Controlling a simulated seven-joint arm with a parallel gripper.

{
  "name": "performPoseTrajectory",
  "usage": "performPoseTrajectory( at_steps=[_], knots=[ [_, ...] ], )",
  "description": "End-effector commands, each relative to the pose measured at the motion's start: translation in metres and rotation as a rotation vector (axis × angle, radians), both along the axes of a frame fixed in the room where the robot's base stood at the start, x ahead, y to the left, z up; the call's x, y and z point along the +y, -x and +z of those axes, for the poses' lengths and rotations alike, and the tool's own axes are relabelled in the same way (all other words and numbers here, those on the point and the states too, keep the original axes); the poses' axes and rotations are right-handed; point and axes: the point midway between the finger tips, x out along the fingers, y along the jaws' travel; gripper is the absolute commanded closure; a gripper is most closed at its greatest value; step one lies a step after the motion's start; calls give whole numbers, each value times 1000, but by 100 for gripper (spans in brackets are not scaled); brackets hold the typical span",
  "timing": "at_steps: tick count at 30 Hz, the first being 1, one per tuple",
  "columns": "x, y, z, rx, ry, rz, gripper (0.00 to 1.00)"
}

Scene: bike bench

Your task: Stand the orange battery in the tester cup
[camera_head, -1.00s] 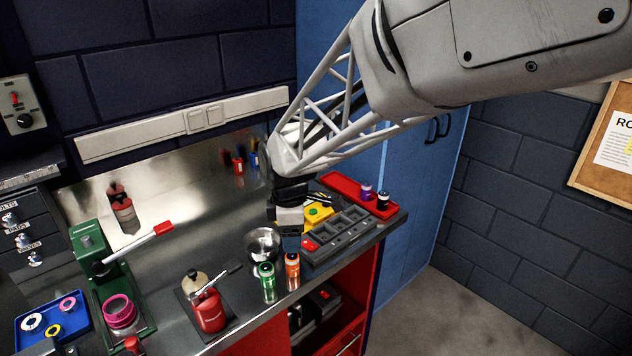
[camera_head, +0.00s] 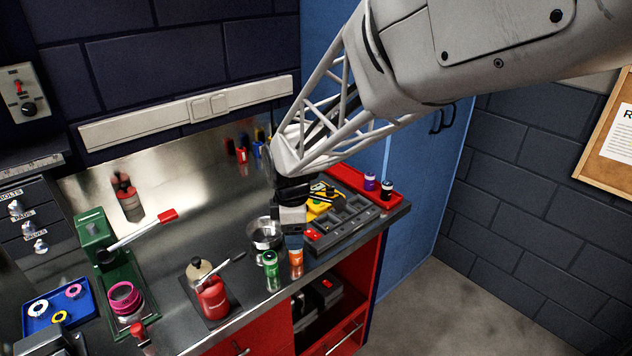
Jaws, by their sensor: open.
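The orange battery (camera_head: 296,264) stands upright near the front edge of the bench, right of a green battery (camera_head: 271,272). My gripper (camera_head: 293,241) points down at the orange battery's top, with its jaws open. It hides the battery's upper end; I cannot tell whether the fingers are around it or just above it. A yellow device (camera_head: 318,207) stands behind the gripper and is partly hidden by it. I cannot make out which part, if any, is the tester cup.
A steel bowl (camera_head: 265,232) is close to the left of my gripper. A grey compartment tray (camera_head: 352,232) lies to the right, with a red tray (camera_head: 345,180) holding a purple battery (camera_head: 369,182) and a dark battery (camera_head: 387,190) behind it.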

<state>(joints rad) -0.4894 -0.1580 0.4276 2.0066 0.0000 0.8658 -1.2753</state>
Motion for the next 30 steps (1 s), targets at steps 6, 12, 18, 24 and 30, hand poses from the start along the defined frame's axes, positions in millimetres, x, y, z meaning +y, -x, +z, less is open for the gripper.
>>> performPoseTrajectory(
  at_steps=[6, 12, 18, 24, 30],
  knots=[
    [0, 0, -2, 1, 0, 0, 36],
    [-1, -1, -18, 1, 0, 0, 36],
    [-1, -1, -40, 1, 0, 0, 36],
    [-1, -1, -52, 0, 0, 0, 36],
    [-1, -1, -52, 0, 0, 0, 36]
  ],
)
